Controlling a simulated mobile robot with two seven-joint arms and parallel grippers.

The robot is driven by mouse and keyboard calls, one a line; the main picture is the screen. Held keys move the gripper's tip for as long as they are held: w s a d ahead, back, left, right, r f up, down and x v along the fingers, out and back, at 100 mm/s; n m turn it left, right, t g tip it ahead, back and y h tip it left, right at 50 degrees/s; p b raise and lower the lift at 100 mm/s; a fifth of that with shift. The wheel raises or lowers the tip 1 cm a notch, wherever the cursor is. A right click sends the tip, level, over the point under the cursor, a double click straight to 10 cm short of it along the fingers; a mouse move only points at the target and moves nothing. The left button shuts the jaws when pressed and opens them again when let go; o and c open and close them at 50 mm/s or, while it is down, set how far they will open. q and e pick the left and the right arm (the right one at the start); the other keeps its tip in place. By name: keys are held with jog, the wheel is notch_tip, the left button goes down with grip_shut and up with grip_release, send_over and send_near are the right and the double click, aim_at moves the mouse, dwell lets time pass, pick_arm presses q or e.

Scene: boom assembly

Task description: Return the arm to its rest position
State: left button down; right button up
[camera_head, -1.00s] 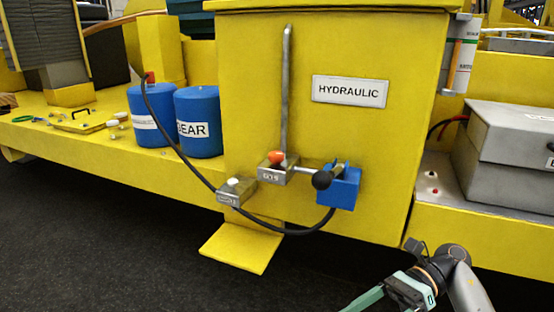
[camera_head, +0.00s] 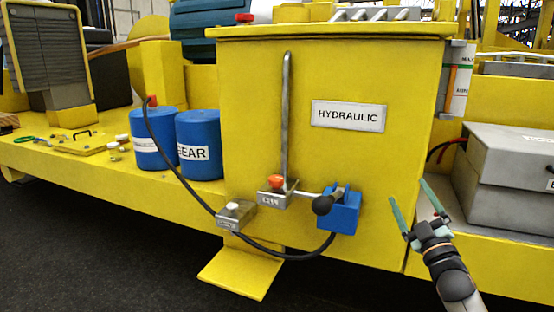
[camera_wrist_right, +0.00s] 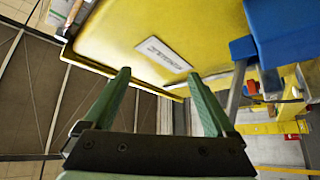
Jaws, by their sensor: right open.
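My right gripper (camera_head: 418,208) is open and empty at the lower right of the head view. Its two green fingers point up, in front of the right edge of the yellow hydraulic tank (camera_head: 250,100). In the right wrist view the gripper (camera_wrist_right: 165,100) shows its fingers spread wide with nothing between them. The tank (camera_wrist_right: 200,30) and its label (camera_wrist_right: 163,54) lie beyond the fingers. My left gripper is not in view.
A grey box (camera_head: 510,175) stands on the yellow deck to the right. Blue drums (camera_head: 200,148) stand left. Dark floor (camera_head: 120,255) is open in front.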

jog(key=w+d+f+m+g+h, duration=0.2)
jog(key=d+f+m+g+h, duration=0.25)
jog(key=f+m, duration=0.45)
jog(key=s+a+f+g+y, duration=0.15)
jog(key=s+a+f, duration=0.3)
jog(key=f, duration=0.45)
jog(key=s+a+f+g, duration=0.25)
jog(key=s+f, duration=0.35)
jog(key=f, duration=0.3)
jog(key=s+a+f+g+y, duration=0.1)
jog(key=s+a+f, duration=0.3)
jog(key=s, duration=0.6)
jog(key=s+a+f+g, duration=0.2)
jog(key=s+a+f, duration=0.2)
jog(key=s, duration=0.6)
jog(key=s+a+f+g+y, duration=0.1)
jog(key=s+a+f+g, duration=0.1)
jog(key=s+a+f, duration=0.2)
jog(key=s+f, duration=0.3)
jog(key=s, duration=0.3)
jog(key=shift+s+f+y, duration=0.3)
jog(key=shift+s, duration=0.1)
jog(key=shift+o, duration=0.6)
